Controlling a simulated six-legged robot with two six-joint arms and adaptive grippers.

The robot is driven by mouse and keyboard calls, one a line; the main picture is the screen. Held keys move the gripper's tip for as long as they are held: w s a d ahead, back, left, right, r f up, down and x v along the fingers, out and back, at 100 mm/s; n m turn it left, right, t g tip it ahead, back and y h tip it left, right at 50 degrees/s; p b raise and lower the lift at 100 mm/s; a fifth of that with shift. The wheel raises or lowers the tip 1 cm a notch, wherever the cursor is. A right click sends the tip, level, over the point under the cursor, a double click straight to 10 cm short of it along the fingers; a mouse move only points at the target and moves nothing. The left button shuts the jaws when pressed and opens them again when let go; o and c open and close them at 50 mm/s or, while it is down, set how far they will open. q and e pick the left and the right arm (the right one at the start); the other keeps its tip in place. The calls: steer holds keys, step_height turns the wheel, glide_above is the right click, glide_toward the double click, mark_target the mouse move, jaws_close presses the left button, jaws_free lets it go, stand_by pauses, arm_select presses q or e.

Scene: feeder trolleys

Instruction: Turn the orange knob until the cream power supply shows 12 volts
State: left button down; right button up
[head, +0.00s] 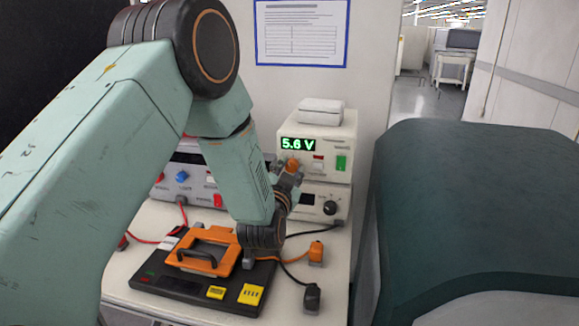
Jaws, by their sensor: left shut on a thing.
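The cream power supply (335,146) stands at the back right of the bench, on top of another cream unit. Its green display (298,144) reads 5.6 V. The orange knob (293,163) is on its front, below the display, and is partly hidden by my left gripper. My left gripper (291,170) reaches up to the front of the supply and is shut on the orange knob. The fingertips are small and partly hidden by the wrist. My right gripper is not in view.
A dark board with an orange handled frame (205,252) and yellow labels lies at the bench front. Orange (316,253) and black (312,297) cable plugs lie to its right. A grey unit (184,178) with a blue knob stands left, partly behind my arm.

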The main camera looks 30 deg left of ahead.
arm_select(q)
steer(key=m+p, duration=0.1)
steer(key=m, duration=0.1)
steer(key=m+p, duration=0.1)
steer(key=m, duration=0.2)
steer(key=shift+w+r+m, duration=0.1)
steer(key=shift+r+m, duration=0.2)
steer(key=shift+r, duration=0.1)
steer(key=m+p, duration=0.2)
steer(key=m, duration=0.3)
steer(key=shift+m+p, duration=0.3)
steer(key=shift+p, duration=0.05)
steer(key=m+p, duration=0.2)
steer(key=m, duration=0.4)
steer(key=shift+f+m+p, duration=0.15)
steer(key=shift+m+p, duration=0.35)
steer(key=shift+m, duration=0.7)
steer(key=shift+f+m+p, duration=0.1)
steer(key=shift+m+p, duration=0.4)
steer(key=shift+m, duration=0.7)
steer(key=c, duration=1)
jaws_free()
steer(key=shift+d+f, duration=0.1)
steer(key=shift+f, duration=0.05)
